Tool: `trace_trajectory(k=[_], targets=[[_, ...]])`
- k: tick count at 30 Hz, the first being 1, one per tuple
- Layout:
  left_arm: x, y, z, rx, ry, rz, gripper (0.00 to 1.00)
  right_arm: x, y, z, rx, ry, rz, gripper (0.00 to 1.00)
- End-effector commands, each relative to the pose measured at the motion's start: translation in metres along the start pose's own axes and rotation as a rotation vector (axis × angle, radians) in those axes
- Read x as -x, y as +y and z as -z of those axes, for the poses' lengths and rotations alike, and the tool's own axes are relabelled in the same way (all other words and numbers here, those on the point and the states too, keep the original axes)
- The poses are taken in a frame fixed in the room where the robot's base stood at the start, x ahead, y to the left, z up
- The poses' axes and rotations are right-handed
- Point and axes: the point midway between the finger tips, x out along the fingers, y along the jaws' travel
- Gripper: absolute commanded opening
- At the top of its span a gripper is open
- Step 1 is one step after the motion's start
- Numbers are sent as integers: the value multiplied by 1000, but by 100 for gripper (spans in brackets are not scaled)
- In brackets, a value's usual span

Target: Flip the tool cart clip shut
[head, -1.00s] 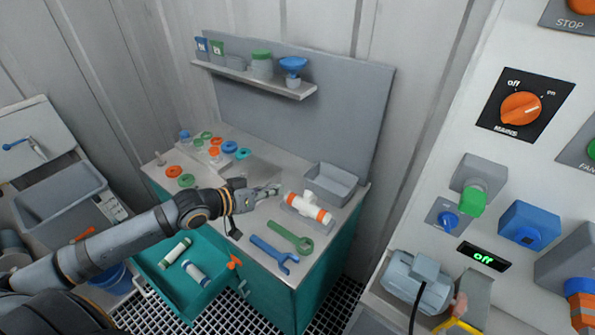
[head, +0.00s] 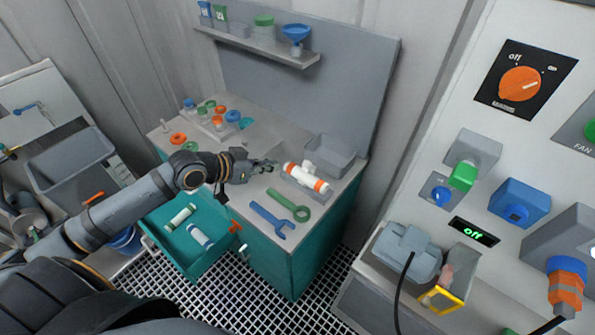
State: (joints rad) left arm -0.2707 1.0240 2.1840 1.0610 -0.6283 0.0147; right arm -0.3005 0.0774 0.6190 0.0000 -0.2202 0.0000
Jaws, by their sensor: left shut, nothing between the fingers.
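The teal tool cart (head: 290,270) stands in the middle, with its grey worktop above. A small orange clip (head: 236,227) sits at the cart's front upper edge beside the open drawer (head: 185,262). A pale piece (head: 243,252) hangs just below the clip; I cannot tell whether the clip is open. My left gripper (head: 268,167) is shut and empty above the worktop, left of the white pipe with orange bands (head: 306,177) and well above and right of the clip. My right gripper is not in view.
A blue wrench (head: 270,221) and a green wrench (head: 287,204) lie on the worktop near the clip. A grey bin (head: 330,155) stands behind the pipe. A control panel stands at the right.

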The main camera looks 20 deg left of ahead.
Motion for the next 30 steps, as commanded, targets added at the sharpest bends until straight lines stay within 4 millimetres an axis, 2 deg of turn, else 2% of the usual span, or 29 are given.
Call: trace_trajectory(k=[6,11,21,25,30], targets=[[-23,0,0,9,4,-1,0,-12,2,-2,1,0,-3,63],[-41,0,2,10,3,1,0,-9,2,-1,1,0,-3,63],[-92,1,2,7,-3,-2,0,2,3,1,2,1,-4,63],[-105,0,1,6,-3,1,0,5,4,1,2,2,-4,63],[-111,0,-1,2,-5,2,0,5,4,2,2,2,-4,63]])
